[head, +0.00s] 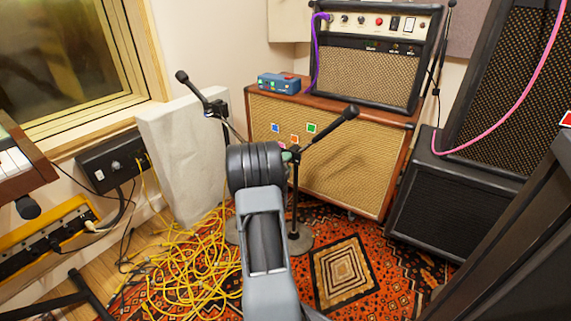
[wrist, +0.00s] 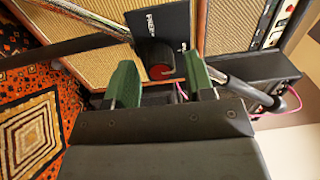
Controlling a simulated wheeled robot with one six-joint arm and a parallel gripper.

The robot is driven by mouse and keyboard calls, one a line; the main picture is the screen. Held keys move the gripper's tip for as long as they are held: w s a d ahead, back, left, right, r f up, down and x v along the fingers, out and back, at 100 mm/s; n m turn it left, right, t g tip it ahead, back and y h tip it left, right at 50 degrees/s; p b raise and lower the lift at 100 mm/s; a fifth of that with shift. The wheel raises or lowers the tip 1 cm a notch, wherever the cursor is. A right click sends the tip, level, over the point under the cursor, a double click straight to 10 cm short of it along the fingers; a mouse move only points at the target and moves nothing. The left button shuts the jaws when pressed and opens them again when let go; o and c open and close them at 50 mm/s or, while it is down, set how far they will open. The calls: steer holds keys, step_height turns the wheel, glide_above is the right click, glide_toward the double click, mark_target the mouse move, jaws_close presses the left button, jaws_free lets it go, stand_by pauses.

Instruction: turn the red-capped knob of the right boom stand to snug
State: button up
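The right boom stand (head: 294,205) stands on a round base on the rug, its boom rising right to a black microphone (head: 349,112). In the wrist view, its black knob with a red cap (wrist: 158,72) shows between and just ahead of my fingertips. My gripper (wrist: 160,82) is open, with one green-padded finger on each side of the knob. I see gaps on both sides, so neither finger appears to touch it. In the head view my arm hides the knob and most of my gripper.
A black plate with lettering (wrist: 160,22) lies behind the knob. The left boom stand (head: 218,108) is close by. Yellow cables (head: 190,265) tangle on the floor at left. Amplifier cabinets (head: 330,145) stand behind, and a dark cabinet (head: 470,205) at right.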

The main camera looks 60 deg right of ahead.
steer(key=a+p, duration=0.3)
steer(key=a, duration=1.1)
steer(key=shift+f+p, duration=0.15)
steer(key=shift+p, duration=0.25)
